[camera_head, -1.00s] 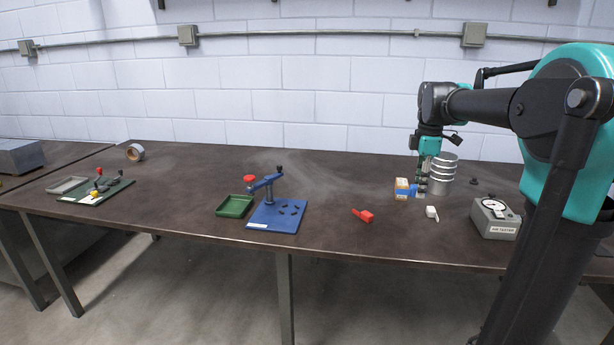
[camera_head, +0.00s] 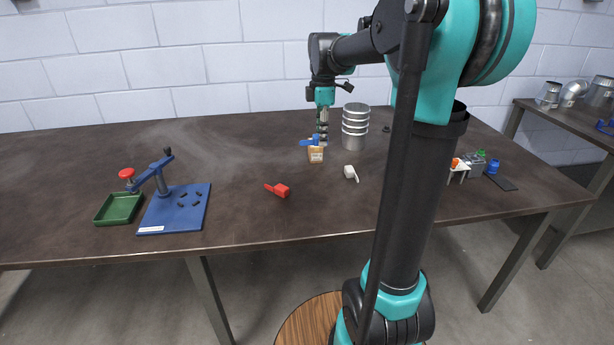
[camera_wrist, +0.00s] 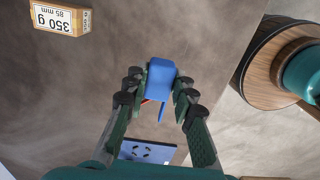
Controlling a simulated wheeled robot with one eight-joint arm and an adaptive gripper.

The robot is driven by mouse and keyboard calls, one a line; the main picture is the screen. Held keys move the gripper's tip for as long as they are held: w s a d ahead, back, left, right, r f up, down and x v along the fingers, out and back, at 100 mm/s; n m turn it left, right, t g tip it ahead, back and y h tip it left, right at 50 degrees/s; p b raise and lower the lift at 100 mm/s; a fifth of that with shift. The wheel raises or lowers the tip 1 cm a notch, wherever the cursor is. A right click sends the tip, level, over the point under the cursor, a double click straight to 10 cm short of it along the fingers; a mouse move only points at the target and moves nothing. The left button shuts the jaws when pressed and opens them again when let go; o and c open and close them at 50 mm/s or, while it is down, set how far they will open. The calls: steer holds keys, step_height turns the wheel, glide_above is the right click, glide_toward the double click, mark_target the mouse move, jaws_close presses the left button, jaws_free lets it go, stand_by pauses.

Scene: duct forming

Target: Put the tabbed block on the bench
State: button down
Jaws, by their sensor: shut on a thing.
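The tabbed block (camera_wrist: 161,78) is blue, with a thin tab pointing down in the wrist view. My gripper (camera_wrist: 160,82) is shut on it, with a finger on each side. In the head view my gripper (camera_head: 321,141) points down near the back of the bench (camera_head: 240,150), and the blue block (camera_head: 309,142) shows beside its fingertips, just above and behind a small labelled carton. The wrist view shows bench surface beyond the block, so it appears held above the bench. The exact gap cannot be told.
The carton (camera_head: 315,155) stands close to my gripper, with stacked metal rings (camera_head: 355,127) to the right. A white tabbed piece (camera_head: 350,172) and a red one (camera_head: 281,190) lie in front. A blue fixture (camera_head: 176,207) and green tray (camera_head: 119,208) are left. Bench between is clear.

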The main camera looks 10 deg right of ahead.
mark_target(320, 189)
step_height(320, 189, down, 17)
steer(key=shift+r, duration=0.2)
stand_by(0.4)
steer(key=c, duration=1.3)
jaws_free()
steer(key=shift+f, duration=0.1)
steer(key=shift+o, duration=0.2)
step_height(320, 189, up, 12)
